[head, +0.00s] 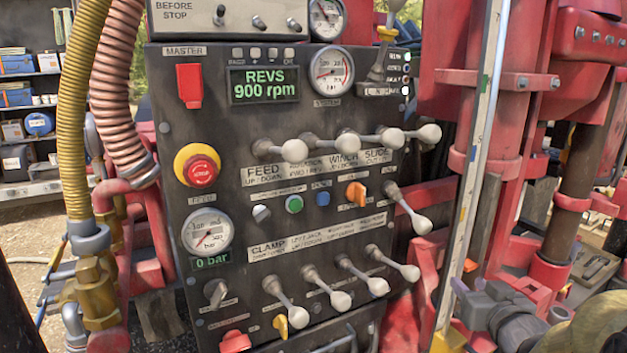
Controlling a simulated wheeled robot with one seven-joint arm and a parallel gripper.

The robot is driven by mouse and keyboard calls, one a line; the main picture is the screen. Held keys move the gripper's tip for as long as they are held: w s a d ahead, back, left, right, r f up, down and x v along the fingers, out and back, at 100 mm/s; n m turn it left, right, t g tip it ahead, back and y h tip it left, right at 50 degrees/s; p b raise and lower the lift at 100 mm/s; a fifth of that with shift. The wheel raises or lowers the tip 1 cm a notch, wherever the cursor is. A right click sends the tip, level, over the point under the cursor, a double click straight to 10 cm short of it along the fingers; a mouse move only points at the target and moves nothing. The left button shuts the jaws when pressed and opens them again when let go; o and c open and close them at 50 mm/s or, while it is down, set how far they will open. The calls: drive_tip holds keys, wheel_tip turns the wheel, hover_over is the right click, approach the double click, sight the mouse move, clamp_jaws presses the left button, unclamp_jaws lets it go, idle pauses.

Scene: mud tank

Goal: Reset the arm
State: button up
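The dark control panel (235,130) fills the middle. It carries an upper row of grey-knobbed levers (294,150) and a lower row (340,299). A single lever (421,224) is at its right side. The display (264,86) reads REVS 900 rpm.
A red emergency button on a yellow ring (201,170), a pressure gauge (207,230) and an orange switch (356,193) are on the panel. Thick hoses (75,120) hang at the left. Red machinery (500,160) and a pale upright rail (477,150) stand at the right.

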drive_tip(key=s+a+f+g, duration=0.6)
drive_tip(key=a+f, duration=0.1)
drive_tip(key=f, duration=0.2)
drive_tip(key=s+a+f+n+g, duration=0.1)
drive_tip(key=s+a+f+g, duration=0.5)
drive_tip(key=f, duration=0.3)
drive_tip(key=shift+s+a+g, duration=0.35)
drive_tip(key=shift+a+g, duration=0.15)
drive_tip(key=shift+a, duration=0.2)
